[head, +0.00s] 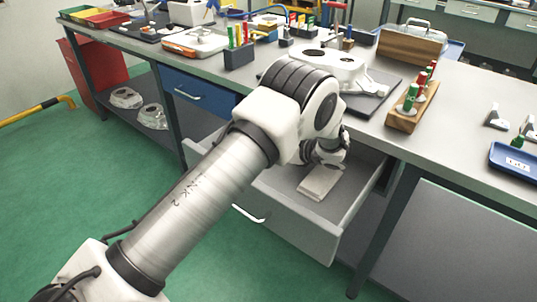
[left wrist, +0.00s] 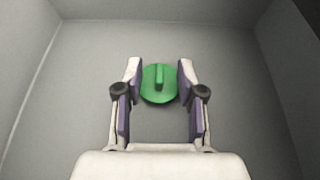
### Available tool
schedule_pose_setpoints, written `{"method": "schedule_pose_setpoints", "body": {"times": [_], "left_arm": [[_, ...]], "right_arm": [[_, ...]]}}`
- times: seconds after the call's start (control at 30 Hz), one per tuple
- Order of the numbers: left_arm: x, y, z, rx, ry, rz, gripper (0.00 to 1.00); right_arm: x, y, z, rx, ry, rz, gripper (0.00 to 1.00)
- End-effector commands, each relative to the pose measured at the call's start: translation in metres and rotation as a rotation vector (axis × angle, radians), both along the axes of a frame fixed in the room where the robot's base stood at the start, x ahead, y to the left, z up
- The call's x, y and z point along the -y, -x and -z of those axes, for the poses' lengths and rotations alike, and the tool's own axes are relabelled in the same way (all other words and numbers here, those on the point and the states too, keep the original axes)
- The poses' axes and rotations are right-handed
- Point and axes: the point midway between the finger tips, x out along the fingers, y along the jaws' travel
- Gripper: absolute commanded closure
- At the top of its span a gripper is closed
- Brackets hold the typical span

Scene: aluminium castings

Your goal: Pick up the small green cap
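The small green cap (left wrist: 159,92), a round disc with a raised grip bar across its top, lies on the grey floor of a drawer in the left wrist view. My left gripper (left wrist: 159,68) is open, with one finger on each side of the cap. A gap shows between each finger and the cap's bar; I cannot tell how high the fingertips are above the floor. In the head view my left arm reaches down into the open drawer (head: 287,222), and the cap is hidden there. My right gripper is not in view.
Grey drawer walls (left wrist: 34,80) enclose the left gripper. The workbench (head: 462,105) above holds a white casting (head: 340,65), a wooden block with red and green plugs (head: 409,118) and a blue tray (head: 514,162). A closed blue drawer (head: 196,91) is beside the open one.

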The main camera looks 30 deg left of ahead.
Motion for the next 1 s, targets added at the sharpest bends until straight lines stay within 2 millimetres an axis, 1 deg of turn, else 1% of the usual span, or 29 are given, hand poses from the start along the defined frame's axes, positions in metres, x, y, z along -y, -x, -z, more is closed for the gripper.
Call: {"method": "schedule_pose_setpoints", "body": {"times": [0.03, 0.1, 0.27, 0.3, 0.37, 0.4, 0.73, 0.8, 0.87, 0.97, 1.0], "left_arm": [[-0.005, 0.0, 0.003, 0.0, 0.0, -0.001, 0.61], [-0.007, 0.0, 0.004, 0.0, 0.0, 0.0, 0.61], [-0.007, -0.001, 0.003, 0.0, 0.0, 0.001, 0.61], [-0.007, -0.001, 0.003, 0.0, 0.0, 0.001, 0.76], [-0.007, -0.001, 0.003, 0.0, 0.0, 0.001, 0.9], [-0.007, -0.001, 0.003, 0.0, 0.0, 0.001, 1.0], [-0.007, -0.001, 0.003, 0.0, 0.0, 0.001, 1.0], [-0.007, -0.001, 0.0, 0.0, 0.0, 0.001, 1.0], [-0.007, -0.001, -0.006, 0.003, 0.0, 0.001, 1.0], [-0.007, -0.001, -0.026, 0.004, -0.001, 0.002, 1.0], [-0.007, -0.001, -0.036, 0.004, -0.001, 0.002, 1.0]], "right_arm": [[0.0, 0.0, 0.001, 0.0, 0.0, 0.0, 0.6], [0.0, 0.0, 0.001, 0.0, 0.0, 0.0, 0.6], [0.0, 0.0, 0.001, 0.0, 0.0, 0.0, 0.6], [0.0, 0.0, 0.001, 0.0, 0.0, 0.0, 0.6], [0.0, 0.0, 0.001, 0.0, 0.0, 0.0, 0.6], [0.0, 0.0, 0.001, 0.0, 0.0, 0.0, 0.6], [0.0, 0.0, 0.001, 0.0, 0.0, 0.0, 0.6], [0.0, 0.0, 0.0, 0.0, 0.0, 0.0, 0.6], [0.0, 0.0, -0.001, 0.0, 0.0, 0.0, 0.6], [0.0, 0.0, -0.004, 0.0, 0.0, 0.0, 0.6], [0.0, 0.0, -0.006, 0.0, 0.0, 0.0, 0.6]]}}
